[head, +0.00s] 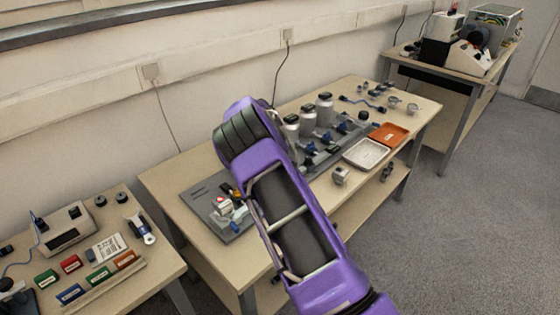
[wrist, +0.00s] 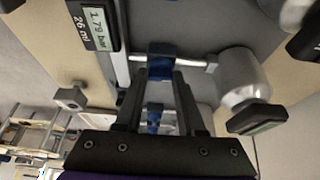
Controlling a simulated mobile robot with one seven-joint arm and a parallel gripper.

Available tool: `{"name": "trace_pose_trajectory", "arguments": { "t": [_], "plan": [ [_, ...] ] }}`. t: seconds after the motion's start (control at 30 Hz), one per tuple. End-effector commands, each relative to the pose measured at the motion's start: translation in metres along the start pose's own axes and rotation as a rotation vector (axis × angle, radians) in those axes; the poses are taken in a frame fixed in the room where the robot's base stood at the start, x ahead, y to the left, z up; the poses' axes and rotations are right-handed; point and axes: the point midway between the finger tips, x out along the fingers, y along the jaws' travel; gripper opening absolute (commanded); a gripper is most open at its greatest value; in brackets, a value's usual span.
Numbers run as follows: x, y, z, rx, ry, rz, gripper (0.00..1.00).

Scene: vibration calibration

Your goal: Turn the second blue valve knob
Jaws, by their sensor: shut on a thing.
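In the wrist view a blue valve knob (wrist: 161,62) sits on a thin metal pipe, between the tips of my gripper (wrist: 161,77). The two dark fingers are shut on this knob. A second blue part (wrist: 154,116) shows further down between the fingers. In the head view my purple arm hides the gripper and the held knob. Other blue knobs (head: 342,128) show to the right of the arm, on the grey rig. I cannot tell from the pictures which knob in the row is held.
A silver cylinder (wrist: 243,76) with a black end stands close right of the fingers. A small display (wrist: 97,26) reads 1.79 bar, 26 ml. Capped canisters (head: 325,108) stand behind the rig.

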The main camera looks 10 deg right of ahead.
Motion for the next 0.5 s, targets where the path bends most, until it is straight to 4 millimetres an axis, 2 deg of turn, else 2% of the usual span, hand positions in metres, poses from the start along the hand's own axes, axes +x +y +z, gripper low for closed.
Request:
{"name": "trace_pose_trajectory", "arguments": {
  "t": [0.47,0.5],
  "plan": [
    [0.0007,0.0002,0.0008,0.015,-0.002,0.007,0.00],
    [0.0007,0.0002,0.0008,0.015,-0.002,0.007,0.40]
  ]
}}
